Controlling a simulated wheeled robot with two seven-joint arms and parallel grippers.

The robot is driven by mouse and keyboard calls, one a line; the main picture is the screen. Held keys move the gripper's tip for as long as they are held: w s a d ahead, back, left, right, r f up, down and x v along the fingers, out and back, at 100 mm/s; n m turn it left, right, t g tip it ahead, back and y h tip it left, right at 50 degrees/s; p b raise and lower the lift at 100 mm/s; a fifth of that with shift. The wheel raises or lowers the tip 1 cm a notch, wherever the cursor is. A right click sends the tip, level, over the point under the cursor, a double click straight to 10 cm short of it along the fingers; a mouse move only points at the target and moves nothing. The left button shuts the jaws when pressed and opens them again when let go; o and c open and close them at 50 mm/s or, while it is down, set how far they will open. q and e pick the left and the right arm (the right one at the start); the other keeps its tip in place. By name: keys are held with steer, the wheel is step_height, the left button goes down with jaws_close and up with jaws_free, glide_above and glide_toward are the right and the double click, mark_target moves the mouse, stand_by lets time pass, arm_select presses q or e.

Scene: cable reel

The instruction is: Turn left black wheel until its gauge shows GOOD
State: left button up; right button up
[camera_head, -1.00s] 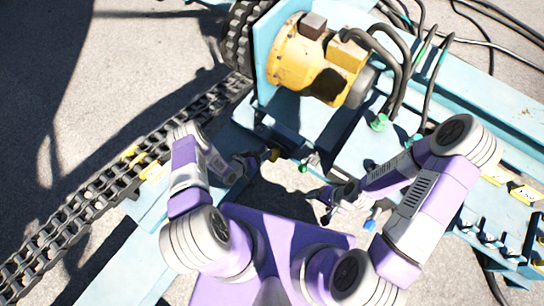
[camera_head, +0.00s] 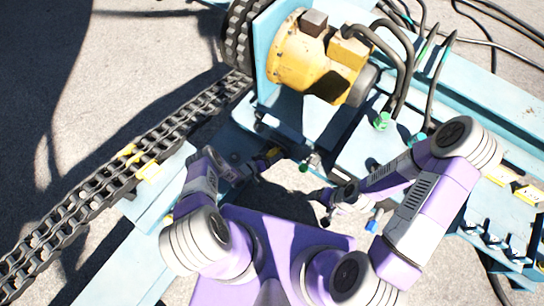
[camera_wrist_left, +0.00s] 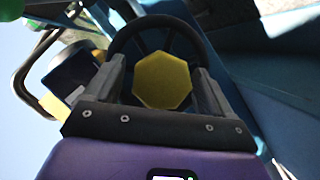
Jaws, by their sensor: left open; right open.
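In the left wrist view a black wheel (camera_wrist_left: 128,42) with a yellow many-sided hub (camera_wrist_left: 162,80) lies straight ahead. My left gripper (camera_wrist_left: 160,66) is open. Its two fingers stand on either side of the hub, in front of the wheel's lower part; I cannot tell whether they touch it. In the head view the left gripper (camera_head: 257,164) is beside a small yellow part at the machine's near side, where the wheel is mostly hidden. My right gripper (camera_head: 329,205) is open and away from the wheel, over the shaded gap. No readable gauge face shows.
A yellow motor (camera_head: 305,58) with thick black hoses stands on the light blue frame behind. A heavy chain (camera_head: 120,180) runs along the left. A green knob (camera_head: 303,168) sits between my grippers. In the left wrist view a dark box (camera_wrist_left: 72,78) stands left of the wheel.

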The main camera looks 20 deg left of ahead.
arm_select(q)
steer(key=c, duration=1.4)
steer(key=shift+c, duration=0.3)
